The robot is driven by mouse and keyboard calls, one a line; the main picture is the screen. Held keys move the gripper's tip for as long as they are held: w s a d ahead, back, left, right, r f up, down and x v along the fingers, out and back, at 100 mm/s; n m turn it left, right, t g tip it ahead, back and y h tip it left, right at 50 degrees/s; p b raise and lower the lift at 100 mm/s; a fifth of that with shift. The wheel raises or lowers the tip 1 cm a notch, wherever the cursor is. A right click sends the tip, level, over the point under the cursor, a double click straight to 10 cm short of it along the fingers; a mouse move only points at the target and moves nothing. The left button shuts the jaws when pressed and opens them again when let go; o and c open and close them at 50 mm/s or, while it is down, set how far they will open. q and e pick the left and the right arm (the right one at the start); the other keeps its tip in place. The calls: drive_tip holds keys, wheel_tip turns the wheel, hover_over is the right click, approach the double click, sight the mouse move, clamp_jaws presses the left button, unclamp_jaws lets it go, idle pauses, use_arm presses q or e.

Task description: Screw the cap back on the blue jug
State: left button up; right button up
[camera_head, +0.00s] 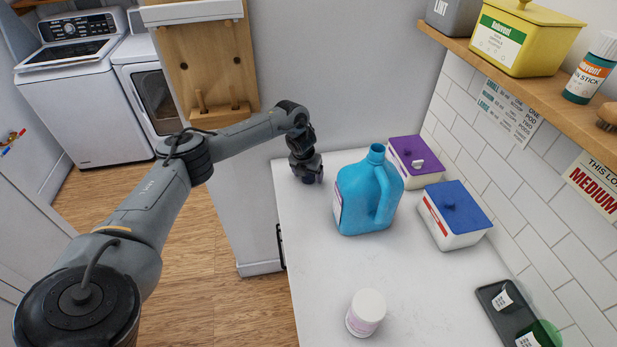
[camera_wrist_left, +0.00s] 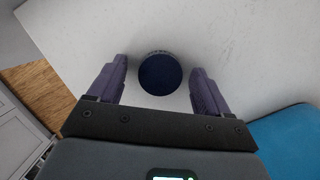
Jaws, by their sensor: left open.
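The blue jug (camera_head: 355,205) stands upright on the white counter, its neck open and uncapped. A dark blue round cap (camera_wrist_left: 160,75) lies on the counter in the left wrist view, between the two fingers of my left gripper (camera_wrist_left: 158,70). The fingers are open, with a gap on each side of the cap. In the head view my left gripper (camera_head: 307,177) points down over the counter to the left of the jug and mostly hides the cap. The jug's blue side also shows at the lower right of the left wrist view (camera_wrist_left: 292,140). My right gripper is not in view.
A purple-lidded box (camera_head: 417,157) and a blue-lidded box (camera_head: 453,215) stand right of the jug. A white-capped bottle (camera_head: 366,312) stands at the front, a dark tray (camera_head: 498,297) at right. A wooden shelf (camera_head: 530,75) overhangs the right side.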

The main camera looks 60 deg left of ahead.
sight(308, 175)
use_arm(q)
drive_tip(key=shift+c, duration=0.3)
drive_tip(key=c, duration=1)
drive_tip(key=shift+r+p, duration=0.55)
drive_tip(key=shift+r, duration=4.45)
drive_tip(key=shift+c, duration=0.2)
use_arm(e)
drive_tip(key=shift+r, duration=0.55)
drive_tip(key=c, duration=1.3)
